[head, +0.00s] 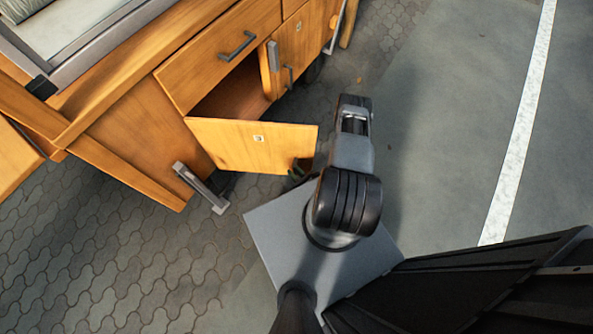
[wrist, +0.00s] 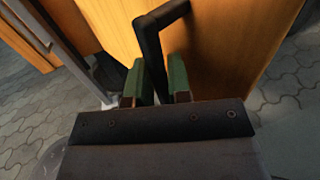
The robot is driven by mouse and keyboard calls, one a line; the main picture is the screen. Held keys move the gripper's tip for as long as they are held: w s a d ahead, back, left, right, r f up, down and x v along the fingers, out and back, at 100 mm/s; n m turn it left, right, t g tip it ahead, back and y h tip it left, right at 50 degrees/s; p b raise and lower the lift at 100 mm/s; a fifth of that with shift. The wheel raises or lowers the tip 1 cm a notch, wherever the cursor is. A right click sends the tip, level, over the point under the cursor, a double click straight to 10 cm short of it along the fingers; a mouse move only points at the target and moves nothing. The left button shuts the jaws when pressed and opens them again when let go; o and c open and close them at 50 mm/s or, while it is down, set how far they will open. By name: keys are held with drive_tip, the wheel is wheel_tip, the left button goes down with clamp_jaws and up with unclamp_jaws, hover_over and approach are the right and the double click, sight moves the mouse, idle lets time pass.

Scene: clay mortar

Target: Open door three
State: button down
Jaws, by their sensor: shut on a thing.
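A wooden cabinet door (head: 232,144) stands swung well out from its cabinet, with a dark opening (head: 237,92) behind it. It bears a small white label (head: 258,138) whose number is too small to read, so I cannot tell if it is door three. My gripper (head: 297,172) is at the door's free end, partly hidden by the door and my arm. In the wrist view, its green-padded fingers (wrist: 159,82) are shut on the door's dark bar handle (wrist: 152,48), one on each side. The door's face (wrist: 220,40) fills the view behind it.
A drawer (head: 215,55) with a grey handle sits above the opening. A second labelled door (head: 303,45) to the right is shut. A grey metal leg (head: 200,187) stands at the cabinet's near corner. Paving (head: 130,255) lies free at the lower left.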

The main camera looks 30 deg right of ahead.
idle(0.3)
drive_tip(key=c, duration=1.1)
unclamp_jaws()
drive_tip(key=shift+p+v, duration=0.5)
drive_tip(key=shift+v, duration=6.45)
